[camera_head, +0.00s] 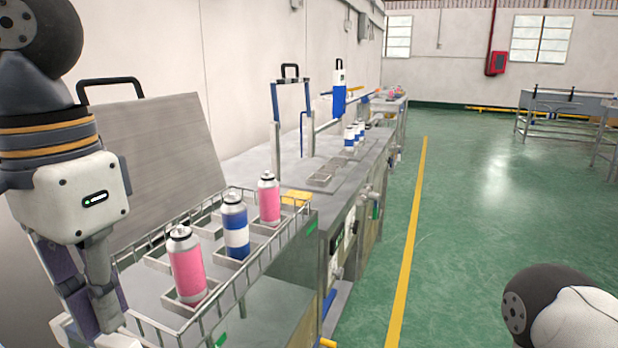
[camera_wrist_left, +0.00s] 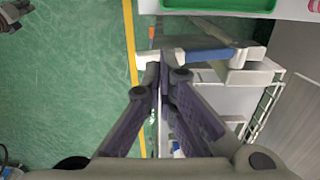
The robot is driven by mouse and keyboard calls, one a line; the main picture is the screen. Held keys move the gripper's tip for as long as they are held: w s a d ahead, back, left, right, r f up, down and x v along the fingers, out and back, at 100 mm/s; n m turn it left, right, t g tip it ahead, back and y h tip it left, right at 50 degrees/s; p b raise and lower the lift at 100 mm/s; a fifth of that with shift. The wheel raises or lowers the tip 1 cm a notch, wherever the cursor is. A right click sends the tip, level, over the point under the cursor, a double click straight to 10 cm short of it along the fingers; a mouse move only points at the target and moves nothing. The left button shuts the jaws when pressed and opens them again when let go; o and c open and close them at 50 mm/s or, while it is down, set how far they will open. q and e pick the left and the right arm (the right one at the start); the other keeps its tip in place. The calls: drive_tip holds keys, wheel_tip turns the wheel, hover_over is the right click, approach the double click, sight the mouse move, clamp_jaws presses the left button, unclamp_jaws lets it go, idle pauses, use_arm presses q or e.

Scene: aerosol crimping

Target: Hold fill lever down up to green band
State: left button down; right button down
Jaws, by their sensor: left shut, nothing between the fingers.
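My left gripper (camera_head: 98,318) points down at the left end of a wire basket in the head view. Its purple fingers are shut and empty; they also show in the left wrist view (camera_wrist_left: 166,78). There, a blue bar with pale ends (camera_wrist_left: 206,55) lies just beyond the fingertips; I cannot tell whether it is the fill lever or whether the fingers touch it. In the head view a blue part (camera_head: 329,302) shows low on the bench front. I cannot make out a green band on a gauge. My right gripper is not identifiable; only part of that arm shows at lower right.
The wire basket (camera_head: 262,262) holds pink cans (camera_head: 187,268) and a blue-white can (camera_head: 236,228). A metal bench (camera_head: 250,160) runs back along the wall with more cans and a blue-white frame.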

idle(0.5)
use_arm(q)
wheel_tip(320, 180, down, 8)
drive_tip(key=shift+a, duration=0.15)
idle(1.5)
idle(5.5)
